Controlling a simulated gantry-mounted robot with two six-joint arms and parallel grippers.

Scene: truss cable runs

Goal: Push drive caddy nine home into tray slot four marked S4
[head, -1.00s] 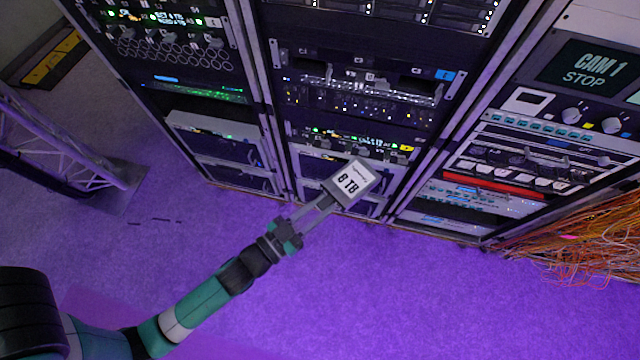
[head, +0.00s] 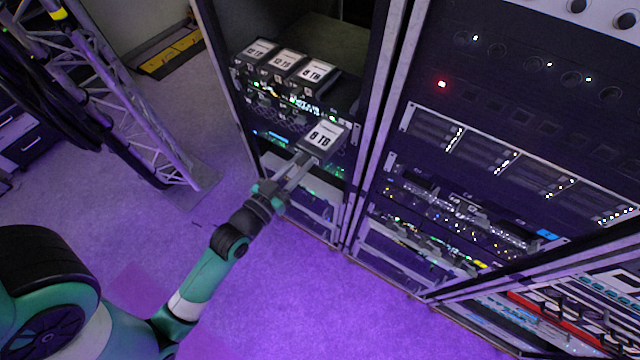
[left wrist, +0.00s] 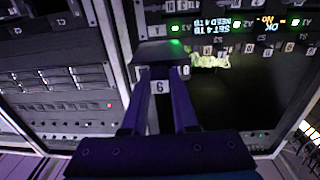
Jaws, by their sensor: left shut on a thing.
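My left gripper (head: 302,162) is shut on a drive caddy (head: 322,138), a grey block whose white label reads 8 TB. In the left wrist view the caddy (left wrist: 163,54) shows between the fingertips, with a small tag that looks like 9. The drive tray (head: 262,92) is in the left rack and holds several label-topped drives at its front. The held caddy is in front of and below this row, apart from it in the head view. In the left wrist view small slot marks appear upside down; I cannot pick out S4. My right gripper is not in view.
A lit display (left wrist: 228,26) with upside-down text sits near the slots in the left wrist view. Rack posts (head: 385,120) stand right of the tray. A truss (head: 130,110) stands at the left. The purple floor (head: 290,310) is clear.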

